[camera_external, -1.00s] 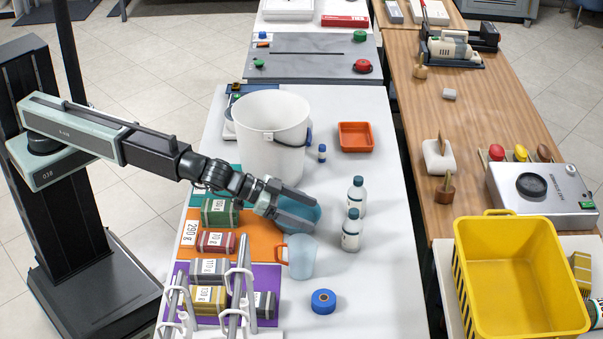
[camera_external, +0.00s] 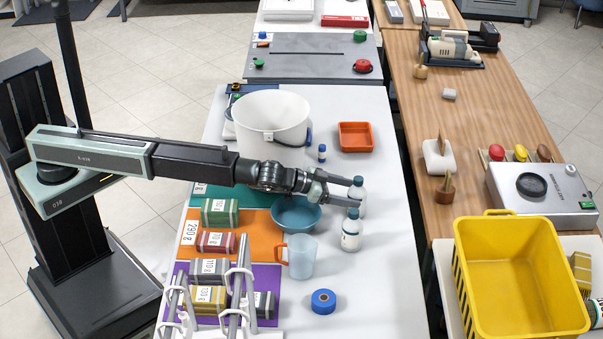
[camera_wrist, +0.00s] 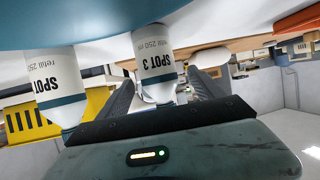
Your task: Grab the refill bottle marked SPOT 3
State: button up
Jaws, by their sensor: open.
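The SPOT 3 bottle (camera_wrist: 152,62) is white with a blue-green band. Its label shows upside down in the wrist view. In the outside view it appears to be the farther of two white bottles with dark caps, the bottle (camera_external: 361,190) at my fingertips, though its label is not readable there. My gripper (camera_external: 351,192) is open, with one finger toward each side of this bottle. In the wrist view my gripper (camera_wrist: 166,84) has the SPOT 3 bottle between its fingers; I cannot tell whether they touch it.
A second SPOT bottle (camera_wrist: 55,82), number cut off, stands close beside my gripper; in the outside view it is the nearer bottle (camera_external: 350,232). A blue bowl (camera_external: 296,216) lies below my wrist. A clear jug (camera_external: 302,257) and white bucket (camera_external: 268,118) stand nearby.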

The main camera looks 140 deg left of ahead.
aim_at(359, 178)
jog(key=b+x, duration=0.1)
jog(key=x, duration=0.2)
jog(key=shift+w+a+f, duration=0.2)
jog(key=shift+w+f, duration=0.05)
jog(key=shift+f, duration=0.05)
jog(key=shift+d, duration=0.1)
jog(key=shift+c, duration=0.7)
grip_shut()
jog(key=shift+r, duration=0.1)
notch_tip(359, 178, up, 10)
jog(key=p, duration=1)
jog(key=shift+r, duration=0.1)
